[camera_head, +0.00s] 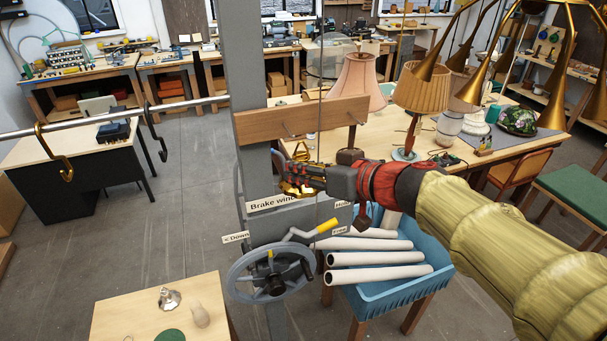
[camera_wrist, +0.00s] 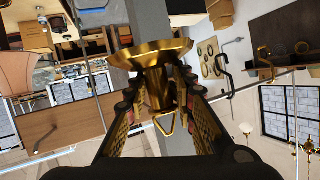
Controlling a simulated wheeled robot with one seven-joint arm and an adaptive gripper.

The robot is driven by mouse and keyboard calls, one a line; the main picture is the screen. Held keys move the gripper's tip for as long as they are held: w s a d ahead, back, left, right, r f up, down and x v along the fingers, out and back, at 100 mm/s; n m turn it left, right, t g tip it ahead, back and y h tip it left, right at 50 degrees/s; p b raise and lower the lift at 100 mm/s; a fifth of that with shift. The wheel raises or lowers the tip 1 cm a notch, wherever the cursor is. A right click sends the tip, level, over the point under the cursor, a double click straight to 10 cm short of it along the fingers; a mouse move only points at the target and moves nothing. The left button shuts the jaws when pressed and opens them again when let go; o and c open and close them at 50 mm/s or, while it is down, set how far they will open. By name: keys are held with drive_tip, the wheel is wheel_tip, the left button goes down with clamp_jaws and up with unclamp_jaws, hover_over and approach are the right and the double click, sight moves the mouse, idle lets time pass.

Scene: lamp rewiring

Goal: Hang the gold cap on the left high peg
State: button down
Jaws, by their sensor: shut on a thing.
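The gold cap (camera_wrist: 150,55) is a flared brass disc with a narrow neck and a small triangular loop. It is between the two fingers of my gripper (camera_wrist: 160,98), which is shut on its neck. In the head view the gold cap (camera_head: 296,191) shows at the end of my gripper (camera_head: 300,178), below the wooden peg board (camera_head: 310,116) and in front of the grey column. The left high peg (camera_head: 289,129) and a second peg (camera_head: 352,118) stick out from the board, both bare. The cap is apart from both pegs. The board (camera_wrist: 65,118) appears inverted in the wrist view.
A handwheel (camera_head: 270,273) with a yellow-gripped crank sits below on the column. A rail at left carries a brass hook (camera_head: 56,152) and a black hook (camera_head: 155,130). A blue crate (camera_head: 395,292) with white tubes stands below my arm. Brass lamp arms hang at upper right.

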drive_tip(key=shift+w+a+f+b, duration=0.15)
drive_tip(key=shift+w+b, duration=0.15)
drive_tip(key=shift+w, duration=0.25)
drive_tip(key=shift+w+a+r+b, duration=0.1)
drive_tip(key=shift+w+a+b, duration=0.15)
drive_tip(key=shift+w, duration=0.3)
drive_tip(key=shift+w+a+f+b, duration=0.1)
drive_tip(key=shift+w+b, duration=0.2)
drive_tip(key=shift+w, duration=0.25)
drive_tip(key=shift+w+a+p, duration=0.15)
drive_tip(key=shift+w+p, duration=0.35)
drive_tip(key=shift+w, duration=0.05)
drive_tip(key=shift+w+a+p, duration=0.25)
drive_tip(key=shift+w+p, duration=0.5)
drive_tip(key=shift+w, duration=0.2)
drive_tip(key=shift+r+p, duration=0.2)
drive_tip(key=shift+p, duration=0.35)
drive_tip(key=shift+f, duration=0.35)
drive_tip(key=shift+w+f, duration=0.1)
drive_tip(key=shift+f, duration=0.35)
